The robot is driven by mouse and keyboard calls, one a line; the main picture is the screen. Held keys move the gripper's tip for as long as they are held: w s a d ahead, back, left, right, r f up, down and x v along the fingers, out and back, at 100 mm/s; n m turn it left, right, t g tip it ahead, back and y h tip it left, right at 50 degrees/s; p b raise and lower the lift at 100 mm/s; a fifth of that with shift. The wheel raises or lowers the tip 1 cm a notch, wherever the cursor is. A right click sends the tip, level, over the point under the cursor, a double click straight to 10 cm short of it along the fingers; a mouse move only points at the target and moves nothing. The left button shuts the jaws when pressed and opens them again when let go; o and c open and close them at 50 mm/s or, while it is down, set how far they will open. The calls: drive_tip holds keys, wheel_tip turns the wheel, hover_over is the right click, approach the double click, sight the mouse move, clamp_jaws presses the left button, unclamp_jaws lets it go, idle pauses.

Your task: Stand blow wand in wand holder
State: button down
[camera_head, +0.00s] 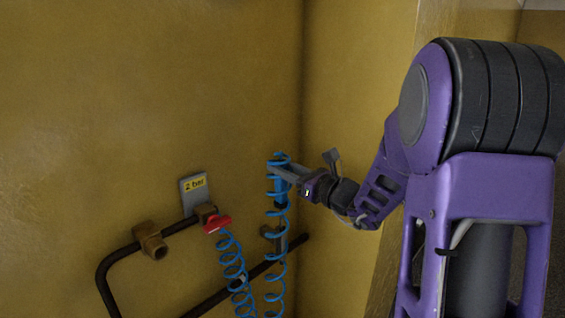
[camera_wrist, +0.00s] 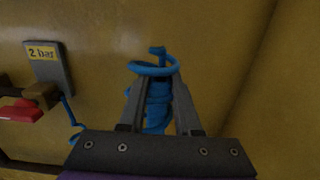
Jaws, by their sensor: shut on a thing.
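My gripper (camera_head: 284,174) is shut on the blow wand (camera_head: 281,192), a blue body near the wall corner. A blue coiled hose (camera_head: 273,297) winds around the wand and hangs below it. In the wrist view the blue wand (camera_wrist: 158,108) sits between my two grey fingers, with a loop of hose above it. The wand's lower end is hard to make out behind the coils. A dark grey fitting (camera_head: 281,243) on the lower pipe, below my gripper, may be the wand holder; I cannot tell for certain. The wand is held above it.
A red valve handle (camera_head: 217,224) and a brass fitting (camera_head: 151,240) sit on the dark pipe (camera_head: 118,263) along the wall. A grey "2 bar" sign (camera_head: 194,193) stands above the valve. A second blue coil (camera_head: 233,262) hangs from the valve. The right wall (camera_head: 352,80) is close to my arm.

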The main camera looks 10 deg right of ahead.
sight(285, 192)
drive_tip(key=shift+f, duration=3.1)
drive_tip(key=c, duration=0.5)
unclamp_jaws()
drive_tip(key=shift+s+d, duration=0.1)
drive_tip(key=v, duration=1.7)
drive_tip(key=shift+s+r+p, duration=0.1)
drive_tip(key=shift+p, duration=0.3)
